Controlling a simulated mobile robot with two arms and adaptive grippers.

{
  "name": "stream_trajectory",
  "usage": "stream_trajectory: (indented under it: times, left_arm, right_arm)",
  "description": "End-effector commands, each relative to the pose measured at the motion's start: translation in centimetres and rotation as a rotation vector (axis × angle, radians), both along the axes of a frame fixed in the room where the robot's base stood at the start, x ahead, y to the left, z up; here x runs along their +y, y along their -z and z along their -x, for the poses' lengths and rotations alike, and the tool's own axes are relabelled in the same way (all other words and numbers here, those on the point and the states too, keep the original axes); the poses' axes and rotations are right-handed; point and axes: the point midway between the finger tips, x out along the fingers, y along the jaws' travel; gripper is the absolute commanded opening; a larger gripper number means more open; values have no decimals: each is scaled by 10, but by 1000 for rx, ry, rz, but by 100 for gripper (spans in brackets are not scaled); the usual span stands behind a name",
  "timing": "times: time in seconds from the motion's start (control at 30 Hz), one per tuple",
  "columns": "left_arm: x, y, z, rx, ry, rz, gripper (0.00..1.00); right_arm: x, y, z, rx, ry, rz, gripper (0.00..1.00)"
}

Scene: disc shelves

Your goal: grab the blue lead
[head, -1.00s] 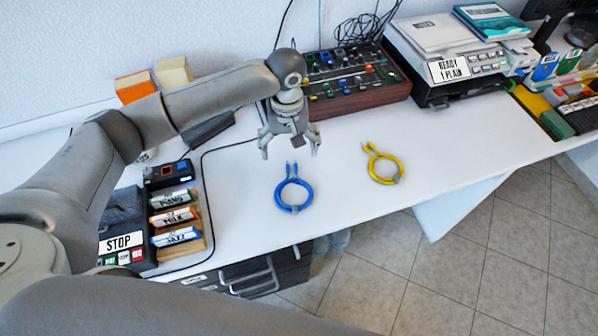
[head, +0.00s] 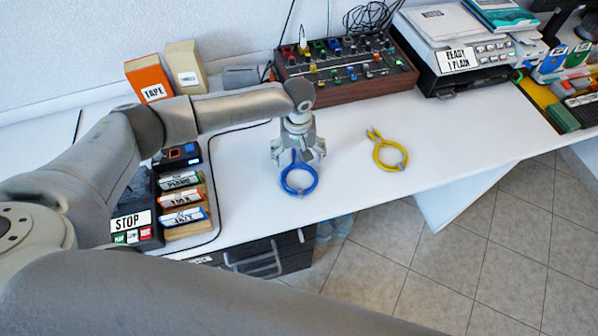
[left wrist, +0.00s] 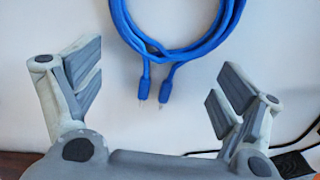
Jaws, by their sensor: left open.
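The blue lead (head: 299,190) lies coiled on the white desk, near its front edge. In the left wrist view the blue lead (left wrist: 186,52) shows at the top, its two plug ends pointing down between my fingers. My left gripper (head: 299,160) points down over the plug end of the lead and hides that end in the head view. My right gripper is not in view.
A yellow lead (head: 390,154) lies to the right on the desk. A mixer box (head: 345,92) with knobs stands behind. Labelled cassettes (head: 185,218) and a STOP-labelled recorder (head: 132,226) are at the left. A printer (head: 462,60) stands at the back right.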

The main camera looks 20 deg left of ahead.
Motion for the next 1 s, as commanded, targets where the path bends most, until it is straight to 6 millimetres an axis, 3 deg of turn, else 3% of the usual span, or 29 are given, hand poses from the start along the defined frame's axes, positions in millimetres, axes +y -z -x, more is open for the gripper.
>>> stream_trajectory:
  times: [0.07, 0.23, 0.43, 0.77, 1.0]
  left_arm:
    - [0, 0, 0, 0, 0, 0, 91]
    - [0, 0, 0, 0, 0, 0, 70]
    - [0, 0, 0, 0, 0, 0, 45]
    - [0, -3, 0, 0, 0, 0, 43]
    - [-1, -29, -1, -2, 0, 2, 43]
  right_arm:
    - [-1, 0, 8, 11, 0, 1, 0]
    - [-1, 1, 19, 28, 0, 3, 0]
    - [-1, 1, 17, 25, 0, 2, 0]
    - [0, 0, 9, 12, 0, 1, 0]
    - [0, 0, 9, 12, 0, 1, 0]
